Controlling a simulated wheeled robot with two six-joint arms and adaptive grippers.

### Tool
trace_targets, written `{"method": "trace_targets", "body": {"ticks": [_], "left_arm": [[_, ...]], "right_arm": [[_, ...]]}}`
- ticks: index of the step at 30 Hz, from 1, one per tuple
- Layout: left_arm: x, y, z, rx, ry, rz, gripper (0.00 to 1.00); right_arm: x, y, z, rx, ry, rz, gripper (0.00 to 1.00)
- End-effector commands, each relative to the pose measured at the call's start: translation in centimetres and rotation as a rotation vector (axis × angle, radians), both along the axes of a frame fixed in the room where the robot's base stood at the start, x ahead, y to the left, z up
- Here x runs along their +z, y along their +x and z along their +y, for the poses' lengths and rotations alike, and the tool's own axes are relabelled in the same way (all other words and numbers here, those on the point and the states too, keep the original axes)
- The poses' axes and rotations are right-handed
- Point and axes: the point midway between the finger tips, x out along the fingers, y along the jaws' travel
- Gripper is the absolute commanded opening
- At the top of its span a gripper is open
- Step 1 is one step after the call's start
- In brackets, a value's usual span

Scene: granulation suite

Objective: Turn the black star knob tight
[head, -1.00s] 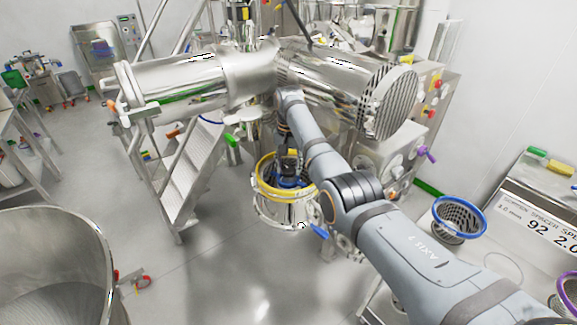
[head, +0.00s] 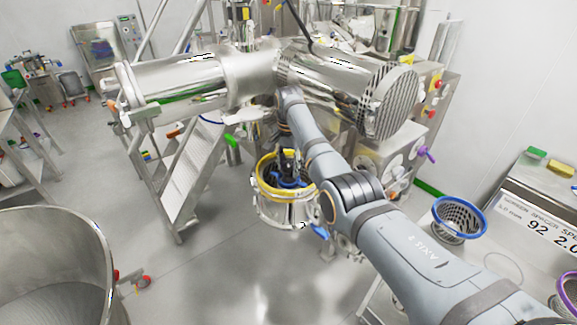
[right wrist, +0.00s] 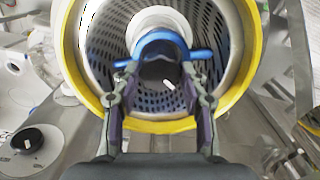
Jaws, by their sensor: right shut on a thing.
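A yellow-rimmed housing (head: 263,188) with a perforated basket (right wrist: 105,50) inside stands at the middle of the head view. A blue crossbar part (right wrist: 200,54) sits over the basket in the right wrist view. My right gripper (right wrist: 160,85) reaches into the housing; it also shows dark in the head view (head: 284,163). Its two fingers lie on either side of the blue part and a dark piece, which I take for the black star knob (right wrist: 157,72). The knob's outline is mostly unclear, with a small white mark near it. My left gripper is not in view.
A large steel machine (head: 180,75) with a slotted end cover overhangs the housing. Steps (head: 200,160) stand to the left. A blue-rimmed screen basket (head: 460,219) is at the right, and a large steel bowl (head: 50,260) at the lower left. Open floor lies between.

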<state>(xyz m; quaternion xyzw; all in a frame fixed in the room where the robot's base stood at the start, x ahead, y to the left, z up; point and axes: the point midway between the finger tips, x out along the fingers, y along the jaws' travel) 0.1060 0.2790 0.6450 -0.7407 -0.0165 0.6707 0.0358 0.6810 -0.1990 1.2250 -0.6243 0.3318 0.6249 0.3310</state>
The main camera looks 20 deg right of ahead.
Motion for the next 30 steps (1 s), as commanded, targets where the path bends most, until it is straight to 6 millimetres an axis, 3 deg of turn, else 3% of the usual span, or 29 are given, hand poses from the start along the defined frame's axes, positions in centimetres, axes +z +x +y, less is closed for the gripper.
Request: {"method": "trace_targets", "body": {"ticks": [9,10,15,25,30], "left_arm": [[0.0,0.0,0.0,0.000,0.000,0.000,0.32],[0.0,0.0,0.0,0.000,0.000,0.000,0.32],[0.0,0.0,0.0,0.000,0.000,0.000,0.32],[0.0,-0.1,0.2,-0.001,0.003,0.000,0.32],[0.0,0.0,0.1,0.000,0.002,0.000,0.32]], "right_arm": [[0.4,0.2,-0.2,-0.005,-0.003,-0.009,0.12],[0.4,0.2,-0.2,-0.005,-0.003,-0.009,0.46],[0.3,0.1,-0.1,-0.003,-0.002,-0.006,0.66],[0.5,0.1,0.0,-0.001,-0.001,-0.003,0.66],[3.6,0.1,-0.1,-0.002,-0.001,-0.006,0.66]]}}
